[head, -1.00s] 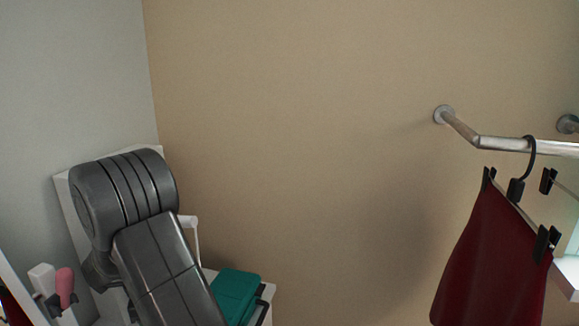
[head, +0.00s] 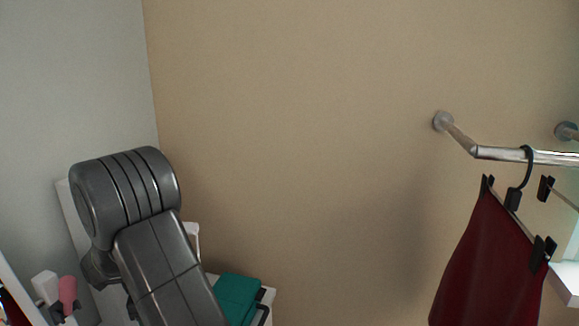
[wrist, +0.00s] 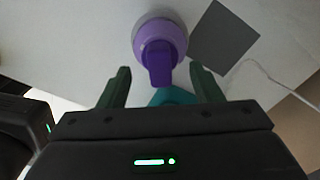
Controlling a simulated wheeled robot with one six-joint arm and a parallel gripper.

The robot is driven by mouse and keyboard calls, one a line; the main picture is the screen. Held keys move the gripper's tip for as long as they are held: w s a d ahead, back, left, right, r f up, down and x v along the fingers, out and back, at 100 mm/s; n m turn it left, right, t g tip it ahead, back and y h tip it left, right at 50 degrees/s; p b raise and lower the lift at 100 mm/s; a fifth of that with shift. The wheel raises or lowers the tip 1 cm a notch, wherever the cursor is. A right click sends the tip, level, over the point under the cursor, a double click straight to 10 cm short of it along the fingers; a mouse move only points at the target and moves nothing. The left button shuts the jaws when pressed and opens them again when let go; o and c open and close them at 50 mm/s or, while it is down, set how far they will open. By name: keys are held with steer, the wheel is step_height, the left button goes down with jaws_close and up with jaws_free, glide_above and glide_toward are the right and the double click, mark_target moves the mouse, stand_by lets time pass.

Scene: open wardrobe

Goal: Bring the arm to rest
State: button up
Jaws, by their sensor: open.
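My gripper (wrist: 160,88) shows in the wrist view with its two dark green fingers spread apart. It is open, with nothing held between the fingers. A purple bottle-like thing (wrist: 159,42) is seen beyond the fingertips, apart from them as far as I can tell. In the head view my grey arm stands folded at the lower left. The gripper itself is not visible there.
A dark red garment (head: 487,262) hangs by a clip hanger from a metal rail (head: 525,154) at the right. A teal thing (head: 236,295) lies on a white surface right of my arm. A pink-ended thing (head: 67,293) is at lower left. The wall's middle is clear.

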step_height(320, 180, down, 3)
steer(key=shift+f+b, duration=0.15)
steer(key=shift+b, duration=0.65)
steer(key=shift+r+n, duration=0.2)
steer(key=shift+n, duration=0.9)
steer(key=n, duration=1.4)
steer(key=shift+n, duration=0.4)
steer(key=m, duration=0.9)
steer(key=shift+m, duration=0.3)
